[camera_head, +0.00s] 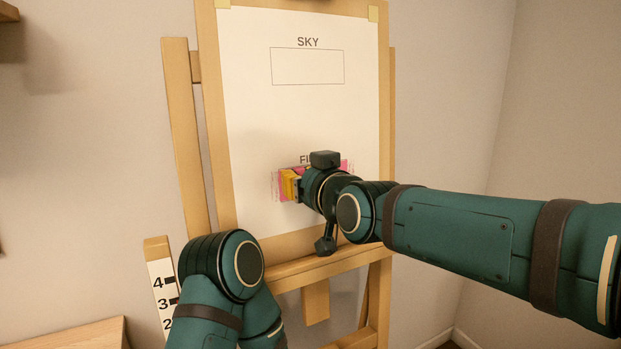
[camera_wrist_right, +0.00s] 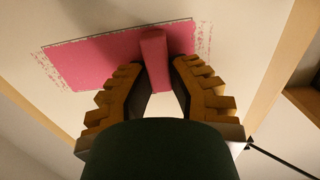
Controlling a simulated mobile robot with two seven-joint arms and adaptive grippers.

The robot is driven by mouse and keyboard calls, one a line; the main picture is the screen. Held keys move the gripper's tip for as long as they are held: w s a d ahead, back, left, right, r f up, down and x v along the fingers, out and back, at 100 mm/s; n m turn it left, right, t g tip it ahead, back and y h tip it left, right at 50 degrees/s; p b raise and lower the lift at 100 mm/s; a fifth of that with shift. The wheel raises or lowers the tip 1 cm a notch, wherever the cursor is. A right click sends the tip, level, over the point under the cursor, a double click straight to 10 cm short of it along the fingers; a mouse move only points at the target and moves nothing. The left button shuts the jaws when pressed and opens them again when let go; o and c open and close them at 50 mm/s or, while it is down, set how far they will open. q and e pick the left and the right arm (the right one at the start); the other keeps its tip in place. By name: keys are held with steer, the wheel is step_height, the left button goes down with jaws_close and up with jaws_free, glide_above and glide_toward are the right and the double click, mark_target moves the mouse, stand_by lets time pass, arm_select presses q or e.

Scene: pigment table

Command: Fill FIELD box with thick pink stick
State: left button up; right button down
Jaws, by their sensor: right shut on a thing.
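My right gripper (camera_head: 289,184) is at the FIELD box on the paper sheet (camera_head: 250,120). In the right wrist view its yellow fingers (camera_wrist_right: 157,66) are shut on the thick pink stick (camera_wrist_right: 154,45). The stick's far end meets the pink area; whether it touches the paper is hard to tell. The FIELD box (camera_wrist_right: 95,58) is mostly solid pink inside its thin outline, with speckled pink marks outside both short sides. In the head view the gripper hides most of the box and part of its label. My left arm shows at the lower left, its gripper out of view.
The sheet is taped to a wooden easel (camera_head: 172,120). The SKY box (camera_head: 307,67) above is blank. A numbered strip (camera_head: 162,295) stands at the lower left near a wooden surface (camera_head: 70,335). The sheet between the boxes is clear.

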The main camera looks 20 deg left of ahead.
mark_target(280, 179)
steer(key=shift+s+a, duration=0.95)
steer(key=shift+s, duration=0.3)
steer(key=shift+b+v, duration=0.4)
steer(key=shift+v, duration=0.95)
steer(key=v, duration=0.5)
steer(key=shift+b, duration=0.4)
steer(key=shift+r, duration=0.1)
